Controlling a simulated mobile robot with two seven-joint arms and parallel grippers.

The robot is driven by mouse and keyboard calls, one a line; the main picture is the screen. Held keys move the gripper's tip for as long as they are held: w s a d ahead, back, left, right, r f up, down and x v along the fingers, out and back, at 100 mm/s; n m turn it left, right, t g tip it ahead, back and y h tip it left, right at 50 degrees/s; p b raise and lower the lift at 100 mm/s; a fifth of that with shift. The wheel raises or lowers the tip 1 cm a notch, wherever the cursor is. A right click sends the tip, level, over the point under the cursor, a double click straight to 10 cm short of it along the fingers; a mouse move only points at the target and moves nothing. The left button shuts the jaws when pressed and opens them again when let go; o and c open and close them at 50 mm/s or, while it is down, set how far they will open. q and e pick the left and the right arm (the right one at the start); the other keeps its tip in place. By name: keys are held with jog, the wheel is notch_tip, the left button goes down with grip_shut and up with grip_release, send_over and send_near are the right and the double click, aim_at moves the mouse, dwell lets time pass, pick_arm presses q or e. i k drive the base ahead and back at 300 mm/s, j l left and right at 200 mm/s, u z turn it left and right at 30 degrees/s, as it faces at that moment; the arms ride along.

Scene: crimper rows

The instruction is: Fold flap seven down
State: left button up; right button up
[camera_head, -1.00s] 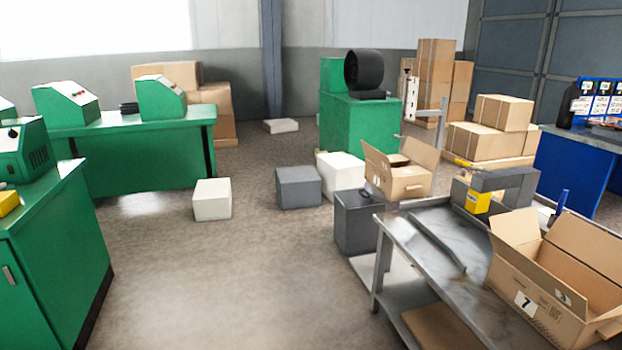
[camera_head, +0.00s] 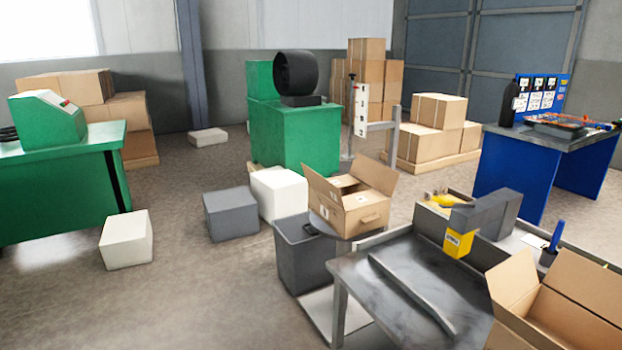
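An open cardboard box (camera_head: 555,320) stands on the grey metal table (camera_head: 362,292) at the lower right and is cut off by the picture's edge. Its flaps stand up or lean outward, and its front side, where a number could be read, is now out of the picture. Another open box (camera_head: 365,213) stands behind the table's far left end with its flaps raised. Neither of my grippers shows.
A dark grey bin (camera_head: 300,262) stands beside the table's left end. A yellow and grey tool (camera_head: 475,228) stands at the table's back. White and grey blocks (camera_head: 230,214) lie on the floor. The floor at the left front is clear.

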aim_at(329, 189)
jog(key=i+j, duration=0.45)
jog(key=i+j+z, duration=0.15)
jog(key=i+j, duration=0.7)
jog(key=j, duration=0.25)
jog(key=i+j+z, duration=0.15)
jog(key=i+j, duration=0.25)
jog(key=j, duration=0.1)
